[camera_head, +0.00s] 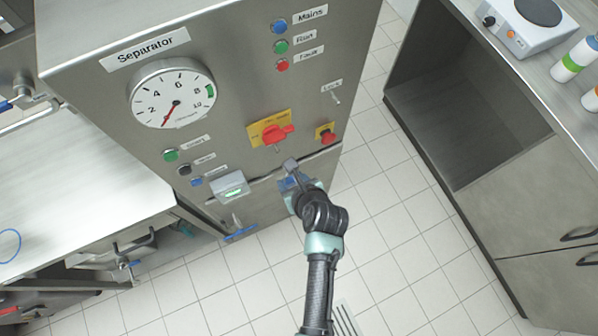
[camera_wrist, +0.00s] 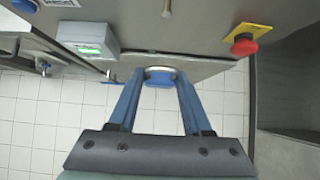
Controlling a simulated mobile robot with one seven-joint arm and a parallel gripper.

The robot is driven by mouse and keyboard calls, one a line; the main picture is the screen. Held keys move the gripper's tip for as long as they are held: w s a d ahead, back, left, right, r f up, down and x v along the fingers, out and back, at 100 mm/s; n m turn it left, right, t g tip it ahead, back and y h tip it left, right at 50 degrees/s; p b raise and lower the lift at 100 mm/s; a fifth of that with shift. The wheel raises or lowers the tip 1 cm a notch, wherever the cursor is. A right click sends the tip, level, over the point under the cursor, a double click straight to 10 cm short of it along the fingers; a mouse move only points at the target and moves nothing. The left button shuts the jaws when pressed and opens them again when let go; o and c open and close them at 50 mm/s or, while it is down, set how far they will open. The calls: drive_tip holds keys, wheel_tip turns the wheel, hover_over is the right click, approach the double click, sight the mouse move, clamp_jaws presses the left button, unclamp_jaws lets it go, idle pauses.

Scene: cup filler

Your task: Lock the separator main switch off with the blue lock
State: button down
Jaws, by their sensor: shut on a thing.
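The separator main switch is a red rotary handle (camera_head: 275,132) on a yellow plate on the steel cabinet front. Its handle lies roughly sideways, pointing right in the head view. My gripper (camera_head: 291,179) is in front of the cabinet, below the switch. In the wrist view its two blue fingers (camera_wrist: 159,88) are shut on the blue lock (camera_wrist: 160,80). The lock's silver shackle (camera_wrist: 160,69) points away from my gripper and appears apart from the switch. In the head view the lock is mostly hidden by my gripper.
A red emergency stop (camera_head: 327,135) on yellow sits right of the switch; it also shows in the wrist view (camera_wrist: 243,46). A grey box with a green display (camera_head: 231,188) juts out at lower left. A steel counter (camera_head: 520,60) stands at right. The tiled floor (camera_head: 400,230) between is clear.

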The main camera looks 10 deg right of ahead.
drive_tip(key=shift+w+a+f+b, duration=0.2)
drive_tip(key=shift+w+a+b, duration=0.25)
drive_tip(key=shift+w+b, duration=0.65)
drive_tip(key=shift+w+a+f+b, duration=0.15)
drive_tip(key=shift+w+a+b, duration=0.35)
drive_tip(key=shift+w, duration=1.15)
drive_tip(key=shift+w+a+f+b, duration=0.2)
drive_tip(key=shift+w+a+b, duration=0.15)
drive_tip(key=shift+w+b, duration=0.8)
drive_tip(key=shift+w, duration=0.2)
drive_tip(key=shift+c, duration=1.3)
unclamp_jaws()
